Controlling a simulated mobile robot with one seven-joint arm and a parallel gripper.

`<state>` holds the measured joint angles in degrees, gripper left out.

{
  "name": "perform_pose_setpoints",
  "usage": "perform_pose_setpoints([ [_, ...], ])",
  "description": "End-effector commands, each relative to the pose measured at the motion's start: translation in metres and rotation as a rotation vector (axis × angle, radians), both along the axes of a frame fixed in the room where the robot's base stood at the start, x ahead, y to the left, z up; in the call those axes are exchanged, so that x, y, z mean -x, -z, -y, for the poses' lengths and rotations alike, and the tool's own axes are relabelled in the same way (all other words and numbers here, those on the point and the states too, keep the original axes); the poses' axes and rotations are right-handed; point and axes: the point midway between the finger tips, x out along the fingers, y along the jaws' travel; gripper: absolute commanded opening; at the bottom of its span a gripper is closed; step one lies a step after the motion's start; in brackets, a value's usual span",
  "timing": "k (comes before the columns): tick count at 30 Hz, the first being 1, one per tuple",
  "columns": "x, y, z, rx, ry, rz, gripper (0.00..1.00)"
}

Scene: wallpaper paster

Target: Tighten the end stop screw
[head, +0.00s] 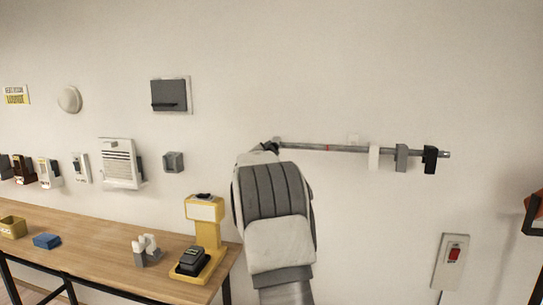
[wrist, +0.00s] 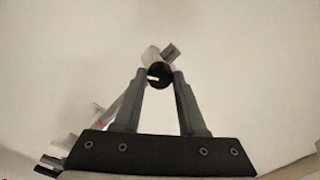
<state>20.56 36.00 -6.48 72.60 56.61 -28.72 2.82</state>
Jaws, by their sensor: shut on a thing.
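A metal rod (head: 335,148) is mounted along the wall, with a red mark near its left part. My gripper (wrist: 158,80) is shut on a round black knob (wrist: 158,75) with a white line on its face, which I take to be the end stop screw. The knob sits at the rod's left end, by a light block (wrist: 150,55). In the head view my arm hides most of that end; only a dark bit of the gripper (head: 268,147) shows there. The rod runs down to the left in the wrist view.
A white block (head: 374,157), a grey block (head: 401,157) and a black block (head: 430,159) sit on the rod's right part. A wooden table (head: 110,258) with a yellow stand (head: 207,235) is at lower left. A red switch (head: 454,254) is on the wall at right.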

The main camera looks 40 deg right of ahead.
Motion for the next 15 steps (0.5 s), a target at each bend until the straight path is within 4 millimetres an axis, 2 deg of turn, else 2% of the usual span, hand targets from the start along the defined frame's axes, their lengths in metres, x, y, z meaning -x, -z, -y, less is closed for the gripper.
perform_pose_setpoints([
  [15, -0.0002, 0.002, -0.0004, -0.32, -0.001, 0.374, 0.0],
])
